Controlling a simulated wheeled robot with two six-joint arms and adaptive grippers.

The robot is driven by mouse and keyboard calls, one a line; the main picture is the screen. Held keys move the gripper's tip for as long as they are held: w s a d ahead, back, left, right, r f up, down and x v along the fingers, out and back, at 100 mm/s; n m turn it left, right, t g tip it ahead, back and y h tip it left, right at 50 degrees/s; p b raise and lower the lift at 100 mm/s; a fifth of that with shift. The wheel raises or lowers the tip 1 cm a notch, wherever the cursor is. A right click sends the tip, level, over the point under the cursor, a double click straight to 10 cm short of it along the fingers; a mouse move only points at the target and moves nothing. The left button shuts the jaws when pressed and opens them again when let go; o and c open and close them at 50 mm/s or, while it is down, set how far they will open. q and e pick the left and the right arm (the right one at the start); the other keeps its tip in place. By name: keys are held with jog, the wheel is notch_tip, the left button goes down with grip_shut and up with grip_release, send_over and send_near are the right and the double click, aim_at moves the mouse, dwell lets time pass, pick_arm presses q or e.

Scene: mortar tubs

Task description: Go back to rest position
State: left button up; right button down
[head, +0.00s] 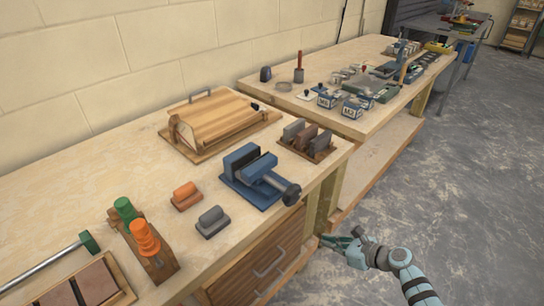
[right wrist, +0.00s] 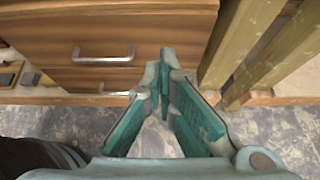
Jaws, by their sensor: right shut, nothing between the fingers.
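My right gripper (head: 343,241) shows in the head view at the lower right, in front of the workbench's right leg and above the floor. It holds nothing. In the right wrist view its teal fingers (right wrist: 165,95) come together at their tips, in front of wooden drawers (right wrist: 110,35) with metal handles. The wooden bench legs (right wrist: 245,50) stand to the right of the fingers there. My left gripper does not show in either view.
A second bench (head: 350,62) holds mortar tubs. The concrete floor (head: 450,170) at right is clear.

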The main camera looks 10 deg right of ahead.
jog(key=s+d+f+n+g+h+p, duration=0.1)
jog(key=s+d+f+n+h, duration=0.25)
jog(key=f+n, duration=0.4)
jog(key=s+d+f+n+g+h+p, duration=0.1)
jog(key=s+d+f+n+g+h, duration=0.15)
jog(key=s+d+f+n, duration=0.5)
pick_arm(q)
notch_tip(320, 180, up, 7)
jog(key=p, duration=0.5)
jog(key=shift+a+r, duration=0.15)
pick_arm(e)
jog(key=s+a+f+n+g, duration=0.1)
jog(key=s+a+f+n, duration=0.1)
jog(key=s, duration=0.9)
jog(key=s+a+f+n+g+h, duration=0.1)
jog(key=s+a+n, duration=0.4)
jog(key=s, duration=0.6)
jog(key=s+a+f+n+g, duration=0.3)
jog(key=s+n, duration=0.4)
jog(key=s, duration=0.4)
jog(key=shift+s+a+f+h, duration=0.35)
jog(key=shift+a+f+h, duration=0.05)
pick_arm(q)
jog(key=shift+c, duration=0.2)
